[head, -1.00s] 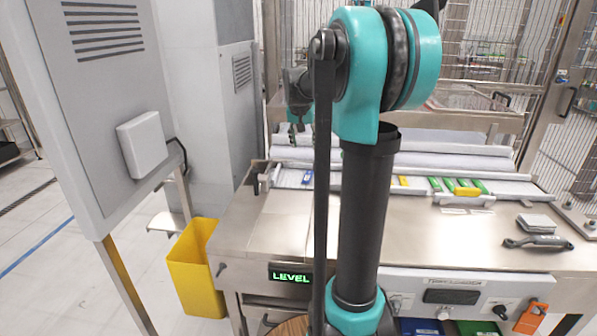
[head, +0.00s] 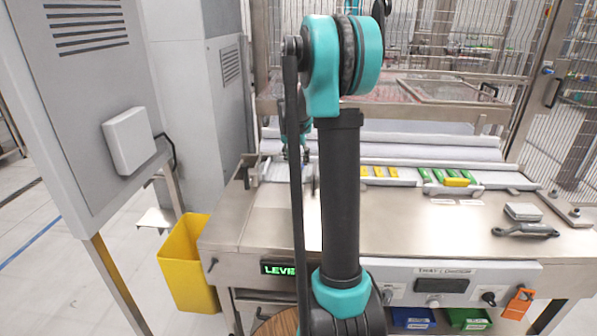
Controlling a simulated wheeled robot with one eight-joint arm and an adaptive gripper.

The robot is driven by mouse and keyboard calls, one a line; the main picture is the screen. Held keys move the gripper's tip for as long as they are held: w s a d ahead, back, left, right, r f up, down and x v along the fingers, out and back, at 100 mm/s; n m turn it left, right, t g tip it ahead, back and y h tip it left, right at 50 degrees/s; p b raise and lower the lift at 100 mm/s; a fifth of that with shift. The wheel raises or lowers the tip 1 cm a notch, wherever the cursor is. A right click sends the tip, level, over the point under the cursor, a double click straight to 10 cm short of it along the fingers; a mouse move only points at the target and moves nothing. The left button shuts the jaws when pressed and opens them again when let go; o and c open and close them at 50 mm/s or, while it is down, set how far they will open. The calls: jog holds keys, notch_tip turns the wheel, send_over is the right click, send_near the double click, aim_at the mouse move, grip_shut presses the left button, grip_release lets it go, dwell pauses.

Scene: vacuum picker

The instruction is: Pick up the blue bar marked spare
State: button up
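No blue bar can be made out now. The left part of the bar rail (head: 273,172) is partly hidden behind my arm and gripper. My gripper (head: 304,158) shows small and dark in the head view, pointing down over that left part, left of my upright arm link. Its fingers are too small and dark to tell whether they are open or shut, or whether they hold anything. Several yellow bars (head: 378,172) and green bars (head: 438,176) lie on the rail right of my arm. One yellow bar (head: 457,182) lies crosswise in front of the green ones.
The steel worktop (head: 430,230) is mostly clear in front of the rail. A grey handled tool (head: 525,230) lies at its right. A yellow bin (head: 187,270) stands on the floor at left, near a grey cabinet (head: 85,120). Wire fencing rises behind.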

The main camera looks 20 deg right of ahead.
aim_at(298, 168)
jog(key=x, duration=0.4)
jog(key=shift+d+f, duration=0.1)
jog(key=shift+f, duration=0.05)
jog(key=shift+c, duration=0.2)
jog(key=c, duration=1.1)
